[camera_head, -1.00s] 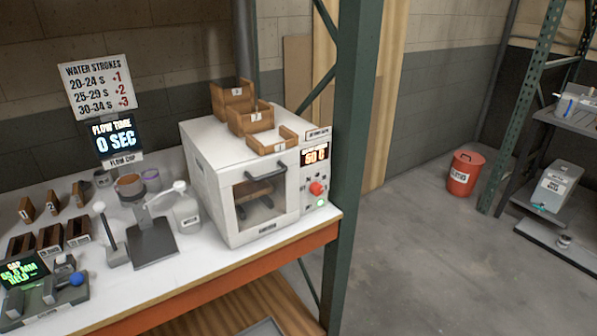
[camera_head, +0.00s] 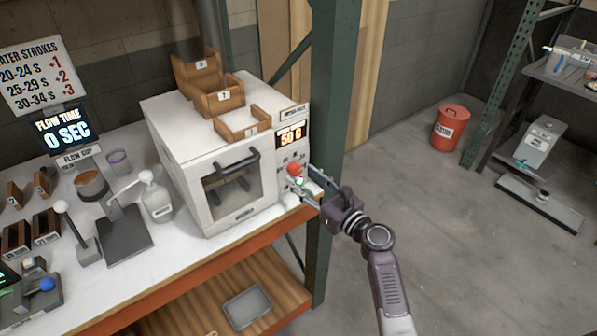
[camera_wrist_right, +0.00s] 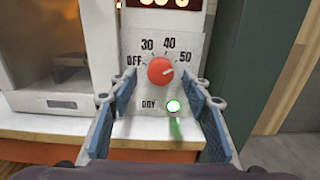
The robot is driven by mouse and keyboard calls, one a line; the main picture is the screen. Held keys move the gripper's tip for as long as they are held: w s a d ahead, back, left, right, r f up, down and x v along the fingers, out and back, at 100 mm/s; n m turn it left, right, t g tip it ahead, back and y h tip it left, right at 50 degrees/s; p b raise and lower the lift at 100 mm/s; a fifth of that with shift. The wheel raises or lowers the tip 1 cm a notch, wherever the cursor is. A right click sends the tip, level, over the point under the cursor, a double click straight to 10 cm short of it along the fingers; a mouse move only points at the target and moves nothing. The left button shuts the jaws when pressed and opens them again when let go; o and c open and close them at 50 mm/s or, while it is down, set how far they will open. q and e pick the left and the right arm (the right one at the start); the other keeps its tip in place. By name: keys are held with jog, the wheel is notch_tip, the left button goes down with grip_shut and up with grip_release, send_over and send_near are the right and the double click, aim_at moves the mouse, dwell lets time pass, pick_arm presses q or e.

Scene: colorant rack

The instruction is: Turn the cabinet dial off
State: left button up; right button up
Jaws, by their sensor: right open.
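The white cabinet (camera_head: 215,150) stands on the bench, its windowed door closed and its display reading 50 C. Its red dial (camera_head: 294,170) is on the right-hand front panel. In the right wrist view the dial (camera_wrist_right: 161,71) has its white mark toward 50, with OFF at the left of the scale. A green light (camera_wrist_right: 173,106) glows below it beside the word DRY. My right gripper (camera_head: 309,187) is in front of the panel. Its blue-padded fingers (camera_wrist_right: 160,110) are open, one on each side below the dial, with nothing between them. My left gripper is out of view.
Wooden trays (camera_head: 215,95) sit on top of the cabinet. A green rack post (camera_head: 330,150) stands just right of the panel, close to my right gripper.

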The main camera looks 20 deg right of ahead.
jog(key=shift+x, duration=1.2)
jog(key=shift+f, duration=0.1)
jog(key=c, duration=1.1)
